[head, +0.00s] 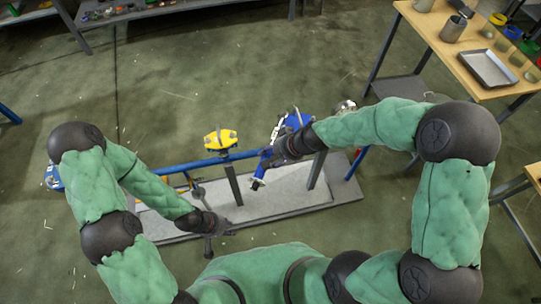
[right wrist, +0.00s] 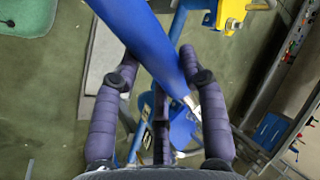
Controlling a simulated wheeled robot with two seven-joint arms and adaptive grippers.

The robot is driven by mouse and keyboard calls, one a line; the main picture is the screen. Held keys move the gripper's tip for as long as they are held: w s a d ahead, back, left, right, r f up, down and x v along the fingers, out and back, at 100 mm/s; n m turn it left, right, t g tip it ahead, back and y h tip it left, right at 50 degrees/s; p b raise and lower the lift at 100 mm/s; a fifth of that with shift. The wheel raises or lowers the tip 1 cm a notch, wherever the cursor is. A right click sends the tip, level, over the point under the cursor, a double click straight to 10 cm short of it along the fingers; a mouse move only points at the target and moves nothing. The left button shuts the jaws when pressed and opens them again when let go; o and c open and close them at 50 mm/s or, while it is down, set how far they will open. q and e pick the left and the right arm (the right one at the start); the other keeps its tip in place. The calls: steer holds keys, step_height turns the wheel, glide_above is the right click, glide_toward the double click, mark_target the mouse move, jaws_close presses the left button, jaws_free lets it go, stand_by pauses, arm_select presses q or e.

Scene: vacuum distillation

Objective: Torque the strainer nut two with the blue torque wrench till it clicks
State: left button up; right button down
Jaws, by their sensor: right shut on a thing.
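The blue torque wrench (head: 258,176) is in my right gripper (head: 270,158), above the pipe rig. A blue strainer-like body (head: 296,121) with pale metal parts sits on the pipe just beyond this gripper. I cannot make out strainer nut two.
The blue pipe (head: 190,165) runs across the rig, with a yellow-topped valve (head: 220,140) on it. The pale base tray (head: 265,207) lies below. A wooden table (head: 425,22) with a metal tray (head: 487,68) stands at the upper right. The floor behind the rig is clear.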

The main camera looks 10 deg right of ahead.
steer(key=shift+w+f+b, duration=0.1)
steer(key=shift+f+b, duration=1.2)
steer(key=shift+b, duration=0.1)
stand_by(0.7)
steer(key=shift+w+a+m+t+h, duration=0.2)
steer(key=shift+w+a+m, duration=0.2)
steer(key=shift+a, duration=0.2)
steer(key=shift+w+a+m+t+h, duration=0.2)
steer(key=shift+w+a+m, duration=0.1)
steer(key=shift+a+m, duration=0.25)
steer(key=shift+w+a+f+m+t+h+p, duration=0.1)
steer(key=shift+w+a+m+t+h+p, duration=0.3)
steer(key=shift+w+a+m, duration=0.55)
steer(key=shift+s+a, duration=0.1)
